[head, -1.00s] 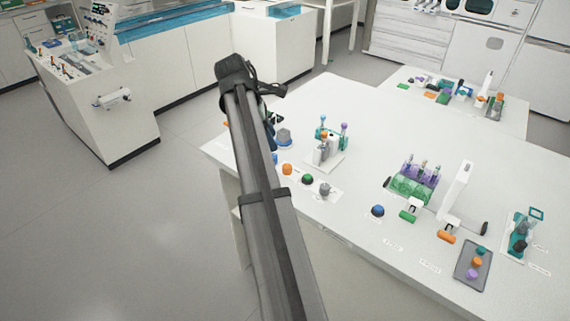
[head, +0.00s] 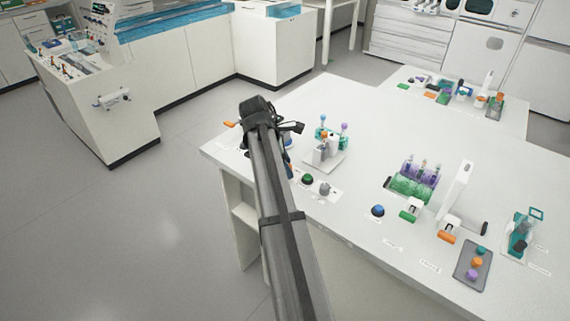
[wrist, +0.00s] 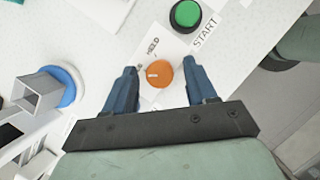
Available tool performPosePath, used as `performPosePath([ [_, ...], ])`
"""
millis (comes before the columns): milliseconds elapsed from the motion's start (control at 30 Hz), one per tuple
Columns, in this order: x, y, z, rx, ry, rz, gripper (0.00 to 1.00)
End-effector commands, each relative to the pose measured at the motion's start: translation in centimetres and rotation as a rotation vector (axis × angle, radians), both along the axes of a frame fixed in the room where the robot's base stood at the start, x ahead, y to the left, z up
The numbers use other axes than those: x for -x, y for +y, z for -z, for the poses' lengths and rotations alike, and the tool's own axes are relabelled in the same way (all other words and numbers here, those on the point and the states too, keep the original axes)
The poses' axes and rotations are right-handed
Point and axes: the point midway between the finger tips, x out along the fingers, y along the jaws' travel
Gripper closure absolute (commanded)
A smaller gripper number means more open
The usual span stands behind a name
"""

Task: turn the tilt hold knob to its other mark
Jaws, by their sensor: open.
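The tilt hold knob (wrist: 159,73) is a round orange knob with a short white pointer line on its left side in the wrist view. It sits on a white label plate, with a printed word that looks like HOLD (wrist: 152,47) just above it. My gripper (wrist: 161,70) is open, with one blue finger on each side of the knob and a gap on both sides. Whether the fingertips are down at knob height is hard to tell.
A green button (wrist: 185,14) marked START is close above right of the knob; it shows in the head view too (head: 307,179), beside a grey knob (head: 324,189). A grey square post on a blue round base (wrist: 62,88) stands left. The table edge is at right.

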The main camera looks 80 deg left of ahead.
Motion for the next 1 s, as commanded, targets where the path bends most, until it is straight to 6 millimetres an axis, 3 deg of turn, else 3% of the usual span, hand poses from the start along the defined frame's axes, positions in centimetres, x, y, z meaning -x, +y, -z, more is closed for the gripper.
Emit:
performPosePath([
  [167, -0.01, 0.00, -0.02, 0.000, 0.000, 0.000, 0.45],
  [733, 0.00, 0.01, -0.04, 0.000, 0.000, 0.000, 0.99],
  [1000, -0.01, 0.10, -0.06, -0.001, 0.000, 0.030, 1.00],
])
